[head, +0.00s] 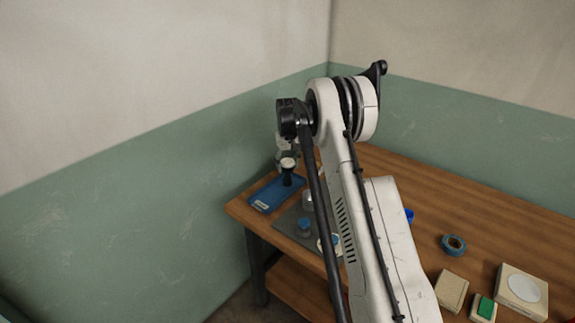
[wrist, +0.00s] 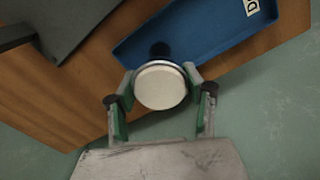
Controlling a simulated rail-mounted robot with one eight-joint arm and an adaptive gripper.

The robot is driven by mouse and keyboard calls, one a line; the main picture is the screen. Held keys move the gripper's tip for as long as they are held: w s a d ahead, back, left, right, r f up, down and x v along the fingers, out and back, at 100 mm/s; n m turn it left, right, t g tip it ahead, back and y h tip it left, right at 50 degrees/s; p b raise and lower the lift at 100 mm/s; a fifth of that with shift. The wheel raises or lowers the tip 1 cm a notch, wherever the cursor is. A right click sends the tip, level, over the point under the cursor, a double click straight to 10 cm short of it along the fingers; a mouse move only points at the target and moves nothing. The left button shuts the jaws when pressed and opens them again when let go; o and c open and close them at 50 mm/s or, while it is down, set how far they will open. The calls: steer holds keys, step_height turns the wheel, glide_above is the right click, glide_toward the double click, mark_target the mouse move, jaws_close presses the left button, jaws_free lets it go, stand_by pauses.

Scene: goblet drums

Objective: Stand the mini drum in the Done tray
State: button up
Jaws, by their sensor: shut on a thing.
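The mini drum (wrist: 160,87) shows in the wrist view from above, with a round white head and a dark foot beyond it. My gripper (wrist: 162,88) is shut on it, one green-padded finger on each side. In the head view the drum (head: 287,178) looks upright, white on top and dark below, at the far part of the blue tray (head: 262,204). The tray also shows in the wrist view (wrist: 205,42), with a white label that is partly cut off. I cannot tell whether the drum's foot touches the tray floor. My arm hides much of the gripper in the head view.
A grey mat (head: 285,222) beside the tray bears a blue-topped drum (head: 304,227) and other small items, partly behind my arm. A blue tape roll (head: 453,245) and several boxes lie to the right. Green-and-white walls stand close behind the tray.

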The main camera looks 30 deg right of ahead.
steer(key=shift+f, duration=0.2)
steer(key=o, duration=1.3)
steer(key=shift+r, duration=0.1)
